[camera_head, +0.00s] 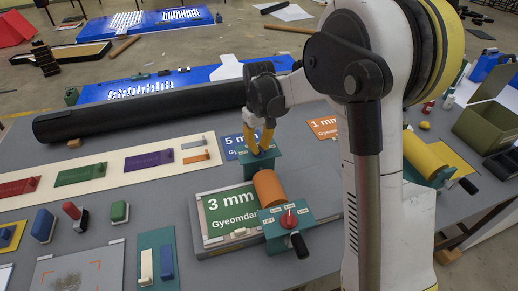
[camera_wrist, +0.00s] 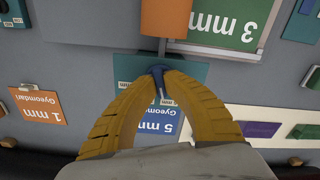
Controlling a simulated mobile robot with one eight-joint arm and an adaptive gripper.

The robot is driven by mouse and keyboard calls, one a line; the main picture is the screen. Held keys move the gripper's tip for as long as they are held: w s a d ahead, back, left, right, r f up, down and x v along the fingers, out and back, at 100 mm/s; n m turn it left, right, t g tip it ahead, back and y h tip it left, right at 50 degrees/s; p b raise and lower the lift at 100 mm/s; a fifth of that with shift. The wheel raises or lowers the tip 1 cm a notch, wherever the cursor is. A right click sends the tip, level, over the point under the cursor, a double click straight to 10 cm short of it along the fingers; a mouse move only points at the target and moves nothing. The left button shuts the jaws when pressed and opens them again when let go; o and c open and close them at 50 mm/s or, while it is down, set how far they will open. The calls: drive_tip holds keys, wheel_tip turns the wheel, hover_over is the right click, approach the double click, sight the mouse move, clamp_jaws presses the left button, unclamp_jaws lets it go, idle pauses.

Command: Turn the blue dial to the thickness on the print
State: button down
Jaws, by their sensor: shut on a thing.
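The blue dial (camera_wrist: 159,71) sits on a teal block (camera_wrist: 130,67) in the wrist view. My yellow gripper (camera_wrist: 160,73) is shut on it, one fingertip on each side. In the head view my gripper (camera_head: 259,151) reaches down onto the teal block (camera_head: 265,162), and its fingers hide the dial. The blue print (camera_wrist: 157,122) reads "5 mm" and shows between my fingers in the wrist view. It also shows partly covered beside the block in the head view (camera_head: 231,145). The dial's marks are too small to read.
A teal unit with an orange roller (camera_head: 269,188), a red dial (camera_head: 289,219) and a black-knobbed crank stands close in front, beside the green "3 mm" print (camera_head: 228,213). An orange "1 mm" print (camera_head: 323,127) lies to the right. A long black roll (camera_head: 140,111) lies behind.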

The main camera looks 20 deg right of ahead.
sight(259, 148)
drive_tip(key=m, duration=0.3)
drive_tip(key=shift+m+b, duration=0.3)
drive_tip(key=shift+b, duration=0.05)
drive_tip(key=shift+m, duration=2)
drive_tip(key=c, duration=1.5)
unclamp_jaws()
drive_tip(key=shift+r, duration=0.1)
wheel_tip(259, 148, up, 12)
drive_tip(key=shift+f, duration=0.1)
